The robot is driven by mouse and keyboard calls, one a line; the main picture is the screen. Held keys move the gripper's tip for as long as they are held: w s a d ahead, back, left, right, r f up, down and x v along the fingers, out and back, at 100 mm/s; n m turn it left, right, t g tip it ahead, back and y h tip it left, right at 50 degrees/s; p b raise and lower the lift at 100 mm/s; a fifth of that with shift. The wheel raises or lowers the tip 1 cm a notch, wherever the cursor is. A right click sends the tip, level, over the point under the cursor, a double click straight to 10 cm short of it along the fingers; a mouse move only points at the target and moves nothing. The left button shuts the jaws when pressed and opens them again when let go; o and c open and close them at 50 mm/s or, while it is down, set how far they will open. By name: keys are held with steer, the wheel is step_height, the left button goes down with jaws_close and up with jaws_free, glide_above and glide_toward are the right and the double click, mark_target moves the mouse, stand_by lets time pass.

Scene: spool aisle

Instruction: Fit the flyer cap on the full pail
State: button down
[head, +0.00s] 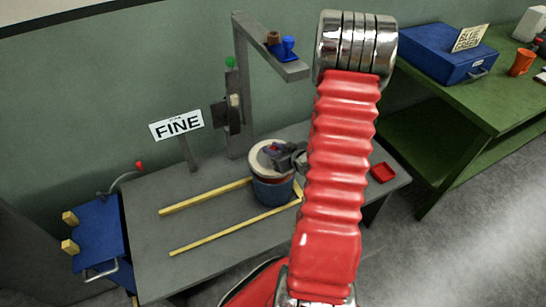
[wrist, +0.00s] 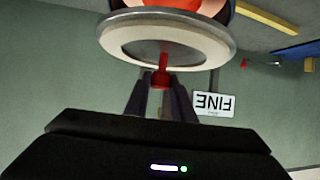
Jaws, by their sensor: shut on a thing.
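The flyer cap is a pale disc with a grey rim and a red knob, seen in the head view (head: 262,164) and the wrist view (wrist: 140,48). My gripper (wrist: 161,82) is shut on the red knob; in the head view it comes in from the right (head: 281,154). The blue-grey pail (head: 272,191) stands on the grey table directly under the cap. In the wrist view, orange-red and dark blue parts show beyond the cap. I cannot tell whether the cap is seated or just above the rim. My gripper hides part of the cap.
Two yellow rails (head: 205,196) lie on the grey table (head: 150,240), leading to the pail. A FINE sign (head: 176,125) and a grey post with an overhead arm (head: 241,100) stand behind. A red tray (head: 382,172) is at right. A green bench (head: 480,90) carries a blue box (head: 432,52).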

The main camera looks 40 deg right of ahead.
steer(key=shift+f, duration=2.05)
steer(key=c, duration=1.5)
jaws_free()
steer(key=shift+s, duration=0.1)
steer(key=v, duration=1.2)
steer(key=shift+r, duration=0.1)
